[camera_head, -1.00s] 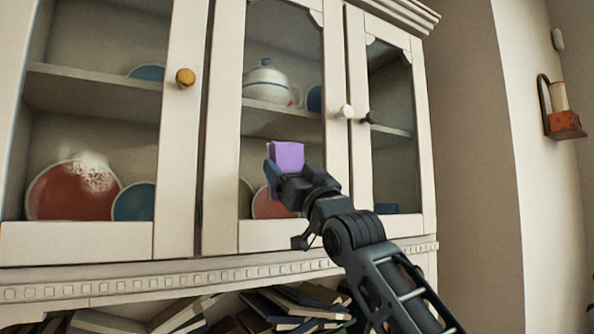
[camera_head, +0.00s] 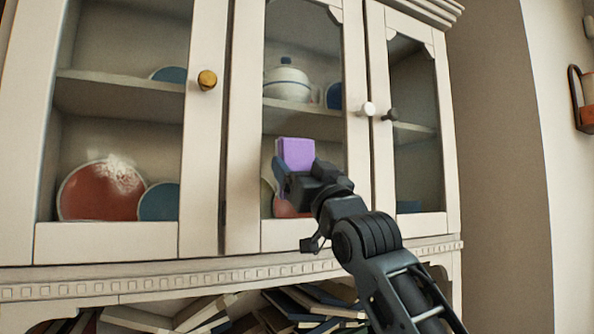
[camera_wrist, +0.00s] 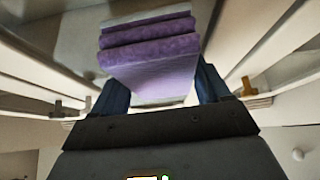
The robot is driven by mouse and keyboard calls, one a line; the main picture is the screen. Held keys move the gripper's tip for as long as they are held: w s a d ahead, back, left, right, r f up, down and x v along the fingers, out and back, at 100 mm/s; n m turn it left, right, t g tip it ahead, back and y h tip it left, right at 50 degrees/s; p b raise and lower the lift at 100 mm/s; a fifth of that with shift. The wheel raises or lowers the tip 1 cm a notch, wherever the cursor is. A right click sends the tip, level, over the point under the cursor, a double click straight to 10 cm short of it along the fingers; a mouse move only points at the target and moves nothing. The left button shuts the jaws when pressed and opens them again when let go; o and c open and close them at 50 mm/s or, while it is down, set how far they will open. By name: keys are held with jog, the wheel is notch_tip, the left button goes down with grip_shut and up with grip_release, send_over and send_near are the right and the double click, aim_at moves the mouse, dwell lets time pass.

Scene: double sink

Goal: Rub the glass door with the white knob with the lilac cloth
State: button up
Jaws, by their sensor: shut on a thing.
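The glass door with the white knob (camera_head: 367,109) is the middle cabinet door (camera_head: 243,190), and it is shut. Its knob is on the right side of its frame. The lilac cloth (camera_head: 296,152) is a folded block in front of the lower part of this door's glass. My gripper (camera_head: 283,172) is shut on the cloth, which sticks up above the fingers. In the wrist view the folded layers of the cloth (camera_wrist: 150,55) show between two blue fingers (camera_wrist: 160,95). I cannot tell whether the cloth touches the glass.
The left door has a gold knob (camera_head: 207,80) and a whitish smear (camera_head: 122,172) over its lower glass. The right door has a black knob (camera_head: 390,115). Dishes stand behind the glass. Several books (camera_head: 200,313) lie below. A wall holder (camera_head: 585,117) hangs at far right.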

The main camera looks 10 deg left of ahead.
jog(key=shift+s+d, duration=0.65)
jog(key=shift+s, duration=0.3)
jog(key=shift+s+d, duration=0.65)
jog(key=shift+s, duration=0.3)
jog(key=shift+s+d, duration=0.45)
jog(key=shift+s, duration=0.2)
jog(key=shift+s+d, duration=0.4)
jog(key=shift+s, duration=0.2)
